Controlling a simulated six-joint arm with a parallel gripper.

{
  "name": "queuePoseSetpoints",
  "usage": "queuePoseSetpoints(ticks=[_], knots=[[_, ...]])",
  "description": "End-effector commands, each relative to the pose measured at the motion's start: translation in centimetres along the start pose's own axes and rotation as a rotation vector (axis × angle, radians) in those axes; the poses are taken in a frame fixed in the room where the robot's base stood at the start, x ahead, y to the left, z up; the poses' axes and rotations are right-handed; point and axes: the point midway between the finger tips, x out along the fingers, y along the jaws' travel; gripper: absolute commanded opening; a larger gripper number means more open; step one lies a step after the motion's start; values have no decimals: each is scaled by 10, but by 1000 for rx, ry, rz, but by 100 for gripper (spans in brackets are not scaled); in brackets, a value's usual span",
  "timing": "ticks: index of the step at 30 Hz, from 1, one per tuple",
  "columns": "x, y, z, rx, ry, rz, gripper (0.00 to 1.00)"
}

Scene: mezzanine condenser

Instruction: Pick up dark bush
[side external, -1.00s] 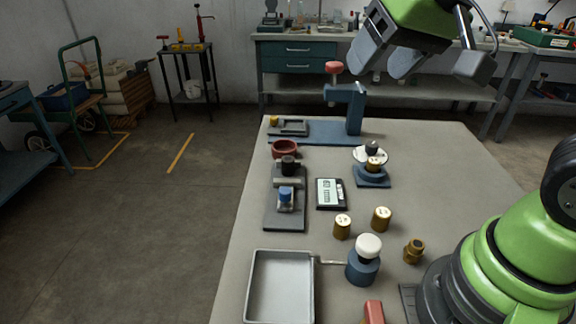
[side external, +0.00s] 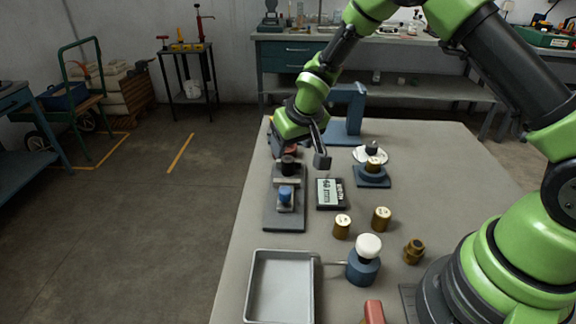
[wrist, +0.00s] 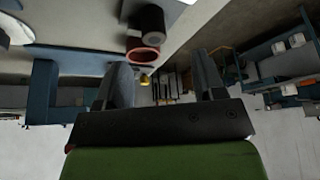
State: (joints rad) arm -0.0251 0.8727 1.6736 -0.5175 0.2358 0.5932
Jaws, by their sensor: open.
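The dark bush (side external: 289,166), a short black cylinder, stands at the back end of the grey fixture plate (side external: 284,222) in the side view. In the wrist view the dark bush (wrist: 147,20) is near the top, with a grey round end. My gripper (side external: 301,157) is just behind and above it in the side view, open and empty. In the wrist view the two fingers of my gripper (wrist: 163,72) are wide apart, with nothing between them gripped. A dark red ring (wrist: 143,57) shows beside the bush; in the side view my gripper mostly hides it.
A blue-capped piece (side external: 286,194) stands on the same plate. A display box (side external: 328,194), a blue stand (side external: 373,178), brass cylinders (side external: 381,218) and a white-knobbed blue post (side external: 367,247) stand to the right. A grey tray (side external: 282,255) lies in front. A blue upright (side external: 351,108) rises behind.

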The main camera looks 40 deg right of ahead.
Motion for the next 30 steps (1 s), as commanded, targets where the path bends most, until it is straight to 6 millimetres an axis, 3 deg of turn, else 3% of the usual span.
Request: queuePoseSetpoints(ticks=[7, 15, 25, 30], knots=[[21, 2, 0, 1, -1, 0, 63], [57, 8, -2, 1, 0, -1, 63], [64, 8, -3, 1, 2, -2, 63], [64, 8, -3, 0, 2, -2, 26]])
